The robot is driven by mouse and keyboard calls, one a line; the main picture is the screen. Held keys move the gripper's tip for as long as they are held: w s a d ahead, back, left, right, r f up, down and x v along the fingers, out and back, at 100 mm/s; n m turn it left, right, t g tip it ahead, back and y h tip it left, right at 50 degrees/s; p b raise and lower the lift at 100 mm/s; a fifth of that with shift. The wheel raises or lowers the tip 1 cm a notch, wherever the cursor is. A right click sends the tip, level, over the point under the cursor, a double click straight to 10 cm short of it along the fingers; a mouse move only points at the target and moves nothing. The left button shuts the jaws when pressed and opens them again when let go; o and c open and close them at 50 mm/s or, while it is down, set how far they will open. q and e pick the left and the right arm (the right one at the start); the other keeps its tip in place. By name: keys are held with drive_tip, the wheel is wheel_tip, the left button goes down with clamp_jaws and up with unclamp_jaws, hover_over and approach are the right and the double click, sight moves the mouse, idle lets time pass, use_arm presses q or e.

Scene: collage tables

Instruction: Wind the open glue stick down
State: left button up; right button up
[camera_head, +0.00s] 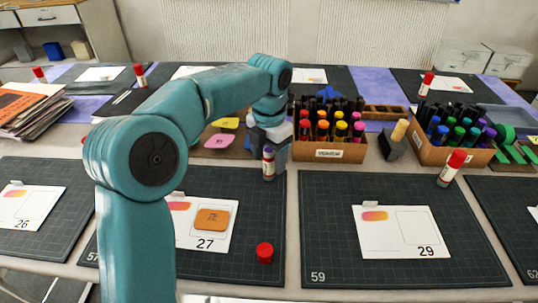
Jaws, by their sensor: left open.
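The open glue stick (268,168) stands upright near the top right corner of the mat with card 27. Its top is bare, and a loose red cap (264,253) stands on the same mat, nearer to me. My left arm arches over from the left, and its grey gripper (271,148) is open right at the glue stick. The stick shows in front of part of the gripper; I cannot tell whether the fingers touch it. The fingertips are partly hidden. My right gripper is out of view.
Boxes of warm-coloured markers (330,153) and cool-coloured markers (440,154) stand behind the mats. Card 27 (206,238) bears an orange piece (212,220). The mat (330,262) left of card 29 is clear.

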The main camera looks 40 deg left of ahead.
use_arm(q)
drive_tip(key=m+p, duration=0.1)
drive_tip(key=m, duration=0.1)
drive_tip(key=shift+r+m+p, duration=0.25)
drive_tip(key=shift+m+p, duration=0.05)
drive_tip(key=shift+p, duration=0.05)
drive_tip(key=m+p, duration=0.2)
drive_tip(key=m, duration=0.3)
drive_tip(key=shift+f+m, duration=0.25)
drive_tip(key=shift+m, duration=0.55)
